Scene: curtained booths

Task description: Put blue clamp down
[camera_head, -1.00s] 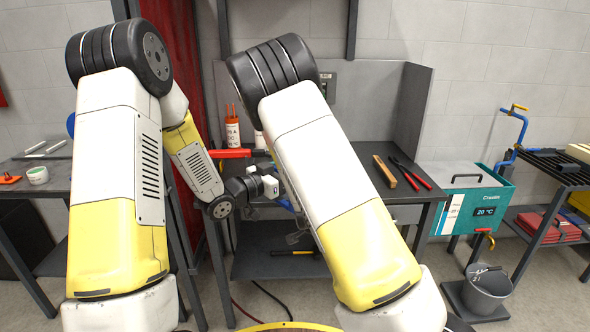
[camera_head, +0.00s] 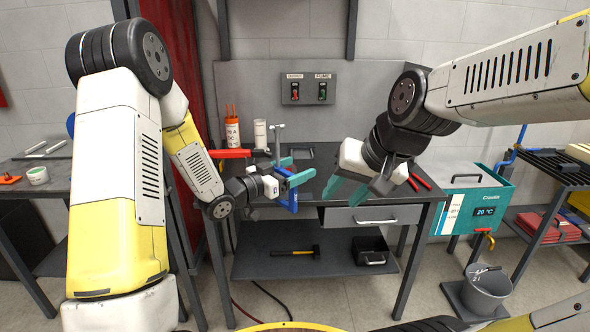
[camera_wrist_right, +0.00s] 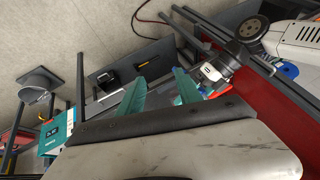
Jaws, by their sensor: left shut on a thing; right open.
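In the head view the blue clamp (camera_head: 293,200) is in the teal fingers of my left gripper (camera_head: 292,180). My left gripper is shut on it, in front of the left part of the grey workbench (camera_head: 318,174). The clamp's blue lower part shows below the fingers; the rest is partly hidden by them. I cannot tell whether it touches the bench. My right gripper (camera_head: 347,191) is open and empty, to the right of the clamp, in front of the bench drawer. Its teal fingers also show in the right wrist view (camera_wrist_right: 160,92).
A hammer (camera_head: 295,252) and black bin (camera_head: 371,251) sit on the lower shelf. A teal bath (camera_head: 476,210) stands right.

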